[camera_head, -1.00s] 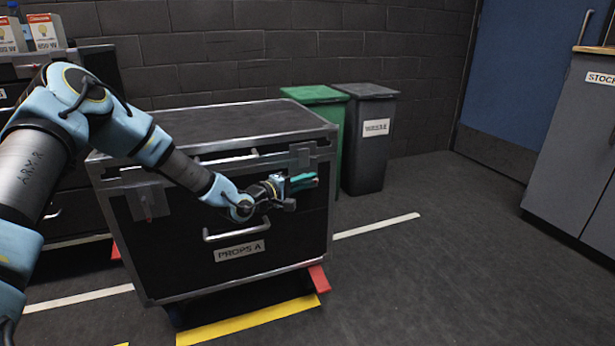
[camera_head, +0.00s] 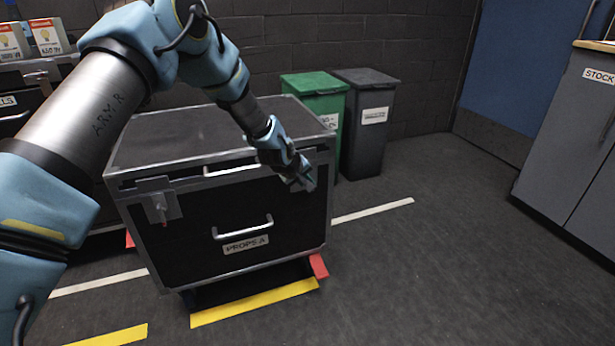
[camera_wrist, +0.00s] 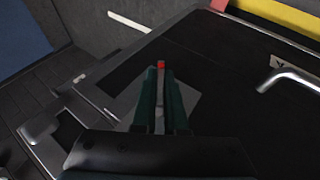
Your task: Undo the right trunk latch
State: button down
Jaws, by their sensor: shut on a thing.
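In the wrist view, the right latch (camera_wrist: 160,68) shows as a narrow metal tab with a red tip, on a light metal plate. My gripper (camera_wrist: 161,100) is shut on this tab, a green finger on each side. The left latch (camera_head: 160,207) hangs down on its own plate at the trunk's left front.
The trunk has a front handle (camera_head: 243,228) and a red foot (camera_head: 319,266). A green bin (camera_head: 312,95) and a grey bin (camera_head: 368,125) stand behind it. A grey cabinet (camera_head: 575,150) is at the right. The floor between is clear.

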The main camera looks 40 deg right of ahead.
jog(key=shift+d+r+m+t+y+p, duration=0.1)
jog(key=shift+r+m+t+y+p, duration=0.1)
jog(key=shift+y+p, duration=0.3)
jog(key=shift+d+r+m+t+y+p, duration=0.1)
jog(key=shift+t+y+p, duration=0.1)
jog(key=shift+y, duration=0.5)
jog(key=shift+w+f+m+t+y+p, duration=0.1)
jog(key=shift+m+t+y+p, duration=0.15)
jog(key=shift+y, duration=0.55)
jog(key=shift+f+m+t+y+p, duration=0.1)
jog(key=shift+t+y, duration=0.25)
jog(key=shift+y, duration=0.45)
jog(key=shift+a, duration=0.1)
jog(key=c, duration=1)
grip_release()
jog(key=shift+o, duration=0.2)
jog(key=v, duration=1)
jog(key=shift+r, duration=0.35)
jog(key=shift+s, duration=0.2)
